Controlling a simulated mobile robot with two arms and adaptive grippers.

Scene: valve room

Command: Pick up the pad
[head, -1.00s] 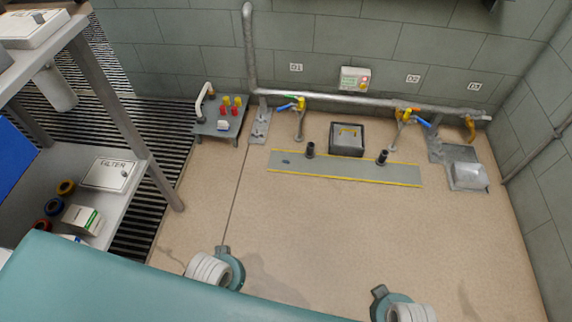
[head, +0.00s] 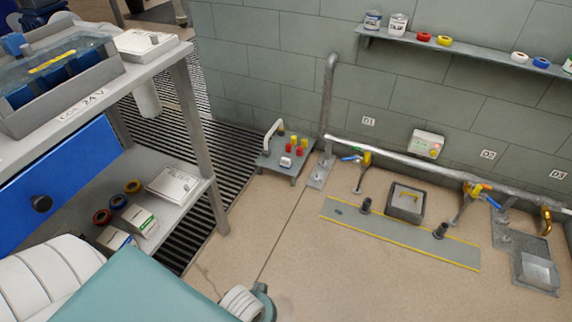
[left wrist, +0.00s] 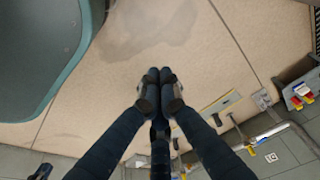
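I cannot tell for certain which thing is the pad. A flat white box marked FILTER (head: 172,186) lies on the lower shelf at left in the head view. A similar flat white case (head: 147,44) lies on the upper level. A small pale block (head: 286,162) sits on the low grey stand (head: 277,171), beside red and yellow pegs. My left gripper (left wrist: 160,75) shows in the left wrist view with its fingertips together and nothing visible between them, above bare floor. It is not seen in the head view. My right gripper is not in view.
A blue drawer (head: 60,180) and grey tray (head: 60,85) are on the bench at left. A pipe (head: 400,160) with valves runs along the wall. A yellow-edged strip (head: 400,233) lies on the floor by a dark box (head: 405,203). The middle floor is clear.

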